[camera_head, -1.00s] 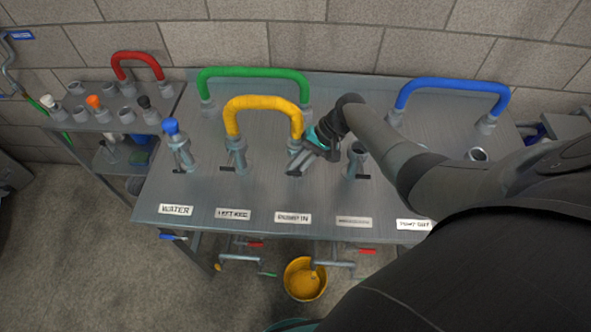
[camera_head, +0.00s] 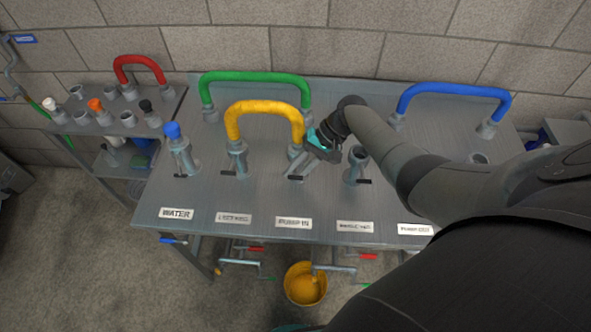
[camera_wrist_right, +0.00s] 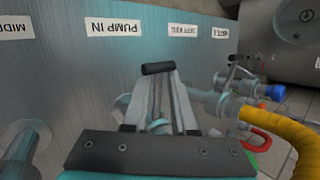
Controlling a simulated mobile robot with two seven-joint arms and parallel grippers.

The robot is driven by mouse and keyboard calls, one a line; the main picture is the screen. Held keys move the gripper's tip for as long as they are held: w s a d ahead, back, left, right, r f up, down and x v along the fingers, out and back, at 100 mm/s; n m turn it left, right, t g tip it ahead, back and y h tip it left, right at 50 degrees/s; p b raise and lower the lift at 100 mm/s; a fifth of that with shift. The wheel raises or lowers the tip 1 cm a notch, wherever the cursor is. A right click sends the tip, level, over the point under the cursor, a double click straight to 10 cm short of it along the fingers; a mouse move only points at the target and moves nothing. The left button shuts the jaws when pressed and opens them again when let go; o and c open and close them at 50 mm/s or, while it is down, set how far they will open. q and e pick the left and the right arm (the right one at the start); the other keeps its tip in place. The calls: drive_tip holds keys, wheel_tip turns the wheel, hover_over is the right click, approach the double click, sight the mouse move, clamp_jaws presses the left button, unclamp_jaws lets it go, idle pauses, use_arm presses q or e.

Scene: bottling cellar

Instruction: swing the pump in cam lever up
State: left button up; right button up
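The pump in cam lever (camera_head: 297,177) is on the PUMP IN port of the steel panel and points down toward the front, toward its label (camera_head: 293,222). In the right wrist view its black grip (camera_wrist_right: 158,68) lies crosswise, in line with my gripper and ahead of its dark plate. My right gripper (camera_head: 313,150), dark with teal parts, is right at this port, beside the end of the yellow hose (camera_head: 262,104). Pale grey finger-like parts flank the lever, but whether they press on it cannot be told. My left gripper is out of view.
A green hose (camera_head: 255,76) arches behind the yellow one, and a blue hose (camera_head: 455,88) stands to the right. The WATER port has a blue cap (camera_head: 172,131). A neighbouring port (camera_head: 357,163) stands close to the right of my gripper. A yellow bucket (camera_head: 305,284) is below the panel.

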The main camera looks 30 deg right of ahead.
drive_tip(key=p+v, duration=0.1)
drive_tip(key=v, duration=1.4)
drive_tip(key=shift+a+r, duration=0.1)
drive_tip(key=shift+r, duration=0.05)
